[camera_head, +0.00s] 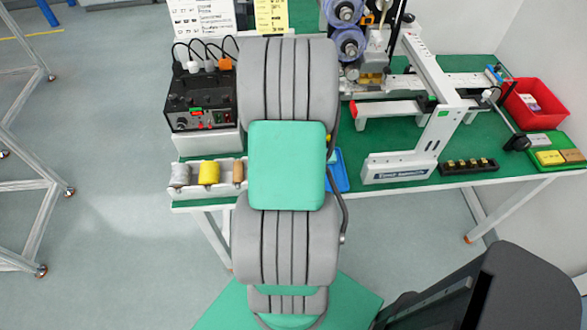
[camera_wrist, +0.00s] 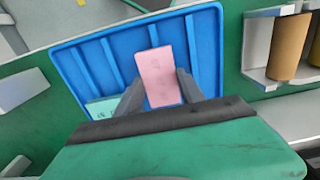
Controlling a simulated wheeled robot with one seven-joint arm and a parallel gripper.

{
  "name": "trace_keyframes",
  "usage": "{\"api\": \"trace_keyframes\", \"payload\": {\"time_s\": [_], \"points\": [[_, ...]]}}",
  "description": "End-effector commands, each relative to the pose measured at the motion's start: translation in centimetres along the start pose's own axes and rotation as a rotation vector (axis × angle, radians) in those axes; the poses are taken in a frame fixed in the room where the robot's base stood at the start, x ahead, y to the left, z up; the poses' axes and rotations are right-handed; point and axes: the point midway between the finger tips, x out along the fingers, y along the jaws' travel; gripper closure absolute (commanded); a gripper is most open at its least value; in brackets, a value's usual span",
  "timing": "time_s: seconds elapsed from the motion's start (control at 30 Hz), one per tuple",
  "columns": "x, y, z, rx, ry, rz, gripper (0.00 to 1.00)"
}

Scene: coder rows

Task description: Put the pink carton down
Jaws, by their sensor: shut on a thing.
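The pink carton (camera_wrist: 158,72) shows in the wrist view, upright in the picture between the two fingers of my gripper (camera_wrist: 160,88). My gripper is shut on it. Behind the carton in this view is a blue tray (camera_wrist: 85,68) with raised ribs; I cannot tell whether the carton touches it. In the head view my arm hides the carton and gripper, and only a right-hand part of the blue tray (camera_head: 340,170) shows beside the arm.
A pale teal piece (camera_wrist: 100,108) lies in the tray at lower left. A rack with spools (camera_head: 208,173) stands left of the arm, below a black power unit (camera_head: 203,97). To the right are a white machine (camera_head: 400,165), a black strip (camera_head: 468,166) and a red bin (camera_head: 535,103).

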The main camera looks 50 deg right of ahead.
Motion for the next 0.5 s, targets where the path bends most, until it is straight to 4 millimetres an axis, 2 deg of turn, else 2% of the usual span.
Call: {"api": "trace_keyframes", "payload": {"time_s": [0.07, 0.47, 0.5], "points": [[-0.01, 0.00, 0.00, 0.000, 0.000, 0.000, 0.67], [-0.02, 0.01, -0.01, 0.000, 0.000, 0.000, 0.99], [-0.02, 0.00, -0.01, 0.000, 0.000, 0.000, 0.99]]}}
